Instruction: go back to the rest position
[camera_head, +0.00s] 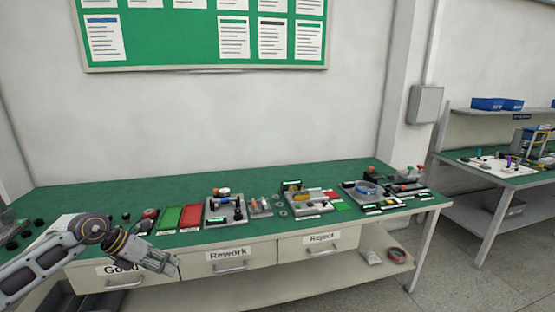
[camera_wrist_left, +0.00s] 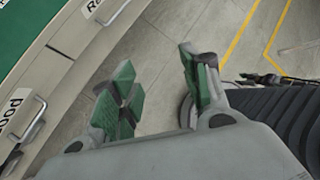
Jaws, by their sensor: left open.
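My left gripper (camera_head: 160,262) hangs in front of the bench, before the drawer fronts labelled Good and Rework. It is open and empty. In the left wrist view its two green-padded fingers (camera_wrist_left: 160,92) stand apart with bare floor between them. The Good drawer (camera_head: 122,275) is partly hidden behind my left arm. The Rework drawer (camera_head: 229,262) and Reject drawer (camera_head: 318,243) look shut. My right gripper does not show in either view.
The green-topped bench (camera_head: 290,175) carries several fixtures, a green plate (camera_head: 170,218) and a red plate (camera_head: 190,216). A lower shelf (camera_head: 345,272) runs underneath. A second bench (camera_head: 492,170) stands at the right. Open floor (camera_head: 470,285) lies in front.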

